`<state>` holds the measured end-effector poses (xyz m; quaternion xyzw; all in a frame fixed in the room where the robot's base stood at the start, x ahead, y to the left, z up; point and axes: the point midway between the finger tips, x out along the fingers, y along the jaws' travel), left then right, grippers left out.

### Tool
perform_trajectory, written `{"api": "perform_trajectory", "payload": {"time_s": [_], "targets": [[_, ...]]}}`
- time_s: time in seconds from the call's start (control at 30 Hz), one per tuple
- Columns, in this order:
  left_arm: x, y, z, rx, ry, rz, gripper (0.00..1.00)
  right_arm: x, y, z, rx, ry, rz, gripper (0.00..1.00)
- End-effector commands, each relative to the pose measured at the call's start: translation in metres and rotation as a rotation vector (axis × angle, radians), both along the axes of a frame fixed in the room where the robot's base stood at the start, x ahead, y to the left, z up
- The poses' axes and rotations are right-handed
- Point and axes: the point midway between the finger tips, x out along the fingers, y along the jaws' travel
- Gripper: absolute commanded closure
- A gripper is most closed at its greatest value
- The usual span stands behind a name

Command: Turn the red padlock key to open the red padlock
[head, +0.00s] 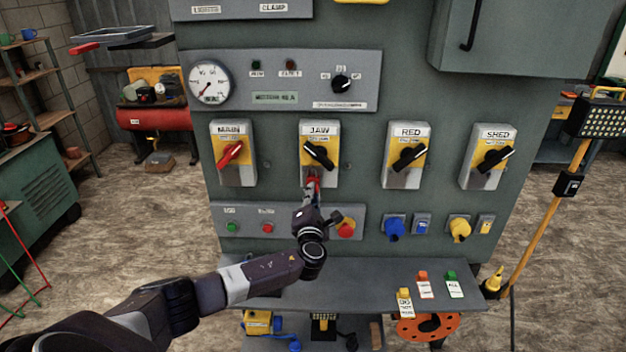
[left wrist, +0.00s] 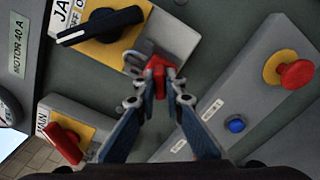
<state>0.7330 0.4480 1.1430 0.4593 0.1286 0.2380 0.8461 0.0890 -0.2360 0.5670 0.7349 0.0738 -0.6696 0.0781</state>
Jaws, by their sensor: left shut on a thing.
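The red padlock (head: 313,182) hangs at the bottom of the grey and yellow JAW switch box (head: 320,171). In the left wrist view the red padlock (left wrist: 156,65) sits by a grey hasp plate below the black JAW handle (left wrist: 101,26). My left gripper (head: 312,192) reaches up to it from below. In the left wrist view the fingertips of my left gripper (left wrist: 157,90) close around the lower end of the red piece. The key is largely hidden there and hard to tell from the padlock body. My right gripper is out of view.
A button panel (head: 288,221) with a red stop button (head: 346,229) lies close below my gripper. A grey shelf (head: 350,275) juts out with tagged padlocks at its right.

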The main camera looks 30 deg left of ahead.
Motion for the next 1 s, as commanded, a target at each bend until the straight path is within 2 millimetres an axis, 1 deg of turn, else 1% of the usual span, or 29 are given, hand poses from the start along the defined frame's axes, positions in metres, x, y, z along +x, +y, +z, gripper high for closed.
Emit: {"api": "perform_trajectory", "payload": {"time_s": [0.03,0.3,0.33,0.5,1.0], "targets": [[0.0009,0.0044,0.0063,0.005,-0.009,0.008,1.0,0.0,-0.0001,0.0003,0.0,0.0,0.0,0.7],[0.0009,0.0045,0.0064,0.003,-0.01,0.008,1.0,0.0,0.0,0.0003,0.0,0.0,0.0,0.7],[0.0009,0.0045,0.0063,0.003,-0.01,0.008,0.88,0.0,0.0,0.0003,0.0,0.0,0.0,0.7],[0.0005,0.0034,0.0044,0.001,-0.008,0.005,0.7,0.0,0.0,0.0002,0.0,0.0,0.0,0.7],[0.0,0.0008,0.0006,-0.002,-0.003,0.001,0.7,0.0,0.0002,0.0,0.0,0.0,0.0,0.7]]}}
